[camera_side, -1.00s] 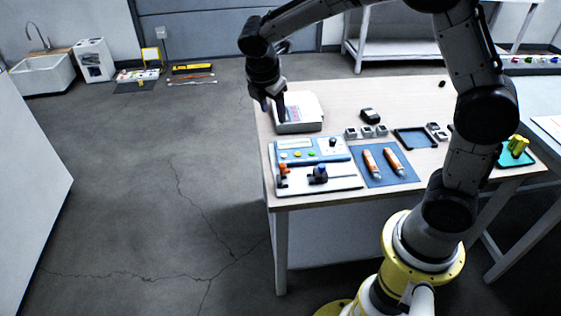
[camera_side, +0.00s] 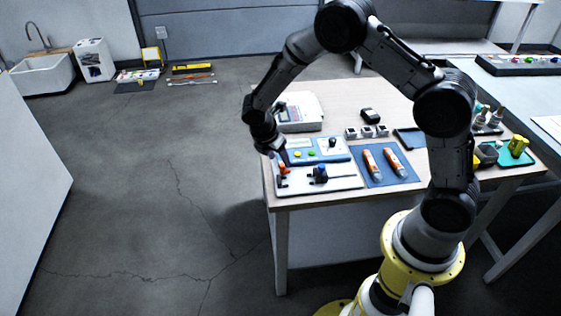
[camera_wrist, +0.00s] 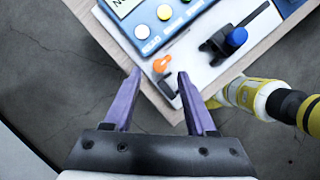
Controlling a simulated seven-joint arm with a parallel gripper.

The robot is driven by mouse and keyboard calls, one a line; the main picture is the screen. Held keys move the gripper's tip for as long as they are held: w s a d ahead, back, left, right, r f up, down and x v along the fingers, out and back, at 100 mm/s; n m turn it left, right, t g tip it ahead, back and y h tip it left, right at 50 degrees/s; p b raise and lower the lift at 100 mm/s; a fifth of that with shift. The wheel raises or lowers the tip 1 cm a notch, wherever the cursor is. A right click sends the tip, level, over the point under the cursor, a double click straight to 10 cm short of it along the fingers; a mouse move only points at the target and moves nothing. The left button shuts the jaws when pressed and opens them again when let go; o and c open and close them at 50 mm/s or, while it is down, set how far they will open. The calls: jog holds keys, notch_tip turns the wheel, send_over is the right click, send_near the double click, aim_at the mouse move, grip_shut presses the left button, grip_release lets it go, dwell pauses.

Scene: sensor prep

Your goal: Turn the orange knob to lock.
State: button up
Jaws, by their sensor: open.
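The orange knob (camera_wrist: 162,64) sits on a white board (camera_wrist: 203,73) near the table's corner; it also shows in the side view (camera_side: 283,169). In the wrist view my gripper (camera_wrist: 160,74) is open, with purple fingers. The knob appears between and just beyond the two fingertips, with no visible contact. In the side view my gripper (camera_side: 274,152) hangs just above and left of the knob, its fingers partly hard to make out. The knob's height below the fingers cannot be told.
A blue knob on a black clamp (camera_side: 320,174) stands right of the orange knob. A blue panel with coloured buttons (camera_side: 317,149) lies behind. Two orange-white tubes (camera_side: 383,163) lie on a blue mat. The table's left edge is close to my gripper.

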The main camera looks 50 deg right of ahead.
aim_at(282, 165)
jog(key=shift+x, duration=1.5)
grip_shut()
